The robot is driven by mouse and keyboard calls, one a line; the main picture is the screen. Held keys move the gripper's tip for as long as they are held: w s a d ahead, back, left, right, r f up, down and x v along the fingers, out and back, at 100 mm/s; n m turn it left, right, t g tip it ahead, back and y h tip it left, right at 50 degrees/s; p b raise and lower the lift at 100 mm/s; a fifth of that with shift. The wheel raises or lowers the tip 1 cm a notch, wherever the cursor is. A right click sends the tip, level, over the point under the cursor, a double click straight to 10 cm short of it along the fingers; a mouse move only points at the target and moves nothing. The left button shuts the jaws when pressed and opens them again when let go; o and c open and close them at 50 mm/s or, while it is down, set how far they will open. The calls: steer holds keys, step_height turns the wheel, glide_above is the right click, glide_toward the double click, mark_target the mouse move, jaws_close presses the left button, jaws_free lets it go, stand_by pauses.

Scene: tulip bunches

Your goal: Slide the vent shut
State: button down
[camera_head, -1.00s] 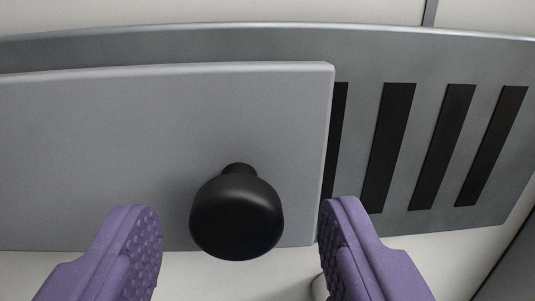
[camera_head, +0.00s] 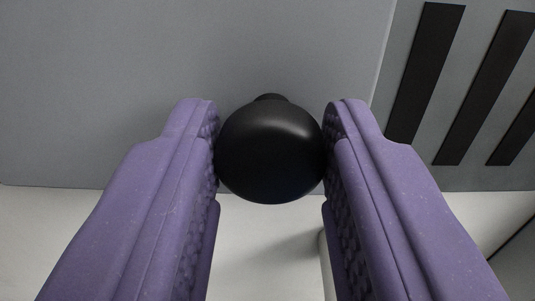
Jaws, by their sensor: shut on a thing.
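The vent's sliding plate (camera_head: 130,90) is a flat grey panel filling the upper left and middle. A round black knob (camera_head: 270,150) stands out from it on a short neck. My gripper (camera_head: 271,145) has two purple, dimpled fingers, one on each side of the knob and touching it, shut on it. To the right of the plate's edge is the grey slotted vent panel (camera_head: 400,165), with several dark upright slots (camera_head: 430,65) uncovered. The plate hides the panel's left part.
A pale wall or surface (camera_head: 90,235) lies below the vent. A light rounded post (camera_head: 326,262) shows partly behind the right finger. A dark edge (camera_head: 515,255) is at the lower right.

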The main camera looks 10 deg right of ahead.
steer(key=d, duration=0.4)
steer(key=s+d+b, duration=0.1)
steer(key=d, duration=0.3)
steer(key=s+d+b, duration=0.1)
steer(key=d, duration=0.3)
steer(key=shift+s, duration=0.25)
steer(key=c, duration=1.2)
jaws_free()
steer(key=o, duration=0.4)
steer(key=shift+d, duration=0.2)
steer(key=shift+o, duration=0.2)
steer(key=shift+s+a, duration=0.1)
steer(key=shift+s, duration=0.05)
steer(key=s+a, duration=0.1)
steer(key=s, duration=0.6)
steer(key=shift+s+a, duration=0.2)
steer(key=shift+a, duration=0.05)
